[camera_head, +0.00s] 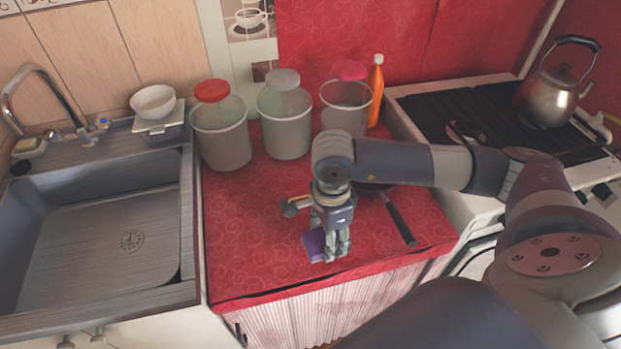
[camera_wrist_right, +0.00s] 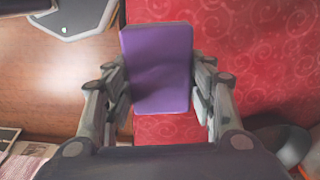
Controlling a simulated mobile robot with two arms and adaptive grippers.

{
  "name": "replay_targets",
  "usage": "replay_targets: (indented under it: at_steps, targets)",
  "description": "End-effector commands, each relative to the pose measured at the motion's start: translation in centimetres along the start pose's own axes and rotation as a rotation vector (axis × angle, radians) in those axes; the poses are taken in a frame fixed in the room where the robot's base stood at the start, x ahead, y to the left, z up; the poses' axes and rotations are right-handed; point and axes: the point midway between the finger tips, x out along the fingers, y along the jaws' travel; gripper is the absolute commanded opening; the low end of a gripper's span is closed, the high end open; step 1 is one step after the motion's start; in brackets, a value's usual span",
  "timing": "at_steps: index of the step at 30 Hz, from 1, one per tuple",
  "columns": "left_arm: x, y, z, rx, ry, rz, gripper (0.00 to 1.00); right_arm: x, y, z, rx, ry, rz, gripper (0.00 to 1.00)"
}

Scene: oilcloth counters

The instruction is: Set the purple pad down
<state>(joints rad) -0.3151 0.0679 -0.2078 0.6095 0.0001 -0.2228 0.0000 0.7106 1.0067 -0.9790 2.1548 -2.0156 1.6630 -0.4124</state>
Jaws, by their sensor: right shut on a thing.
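The purple pad (camera_wrist_right: 157,68) is a flat rounded block between the two fingers of my right gripper (camera_wrist_right: 158,100) in the right wrist view. The gripper is shut on it, with a finger against each side. In the head view, the pad (camera_head: 312,243) shows at the left of the gripper's fingers (camera_head: 328,250), partly hidden by them. The gripper points down over the front part of the red oilcloth counter (camera_head: 250,240). I cannot tell whether the pad touches the cloth. My left gripper is not in view.
A dark-handled pan (camera_head: 400,218) lies right of the gripper. A sink (camera_head: 100,220) is left, a stove with a kettle (camera_head: 553,92) right.

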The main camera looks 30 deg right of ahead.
Motion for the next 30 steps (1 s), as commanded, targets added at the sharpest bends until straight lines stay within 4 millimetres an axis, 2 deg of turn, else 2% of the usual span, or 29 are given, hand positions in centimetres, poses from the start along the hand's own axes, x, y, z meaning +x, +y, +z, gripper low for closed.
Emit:
replay_targets:
  at_steps: [3, 6, 10, 14, 30]
  targets:
    - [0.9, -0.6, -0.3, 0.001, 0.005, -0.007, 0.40, 0.1, -0.7, -0.6, 0.218, -0.003, -0.002, 0.40]
    - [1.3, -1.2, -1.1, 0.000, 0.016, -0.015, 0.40, 0.0, -1.0, -1.0, 0.359, -0.005, -0.001, 0.40]
    - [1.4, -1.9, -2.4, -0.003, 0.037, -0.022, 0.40, -0.2, -1.3, -1.2, 0.471, -0.008, 0.000, 0.40]
    - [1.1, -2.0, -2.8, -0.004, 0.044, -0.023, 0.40, -0.3, -1.9, -0.6, 0.510, -0.012, 0.001, 0.40]
    - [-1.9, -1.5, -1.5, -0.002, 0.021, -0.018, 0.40, 0.5, -9.2, 8.5, 0.510, -0.010, 0.003, 0.40]
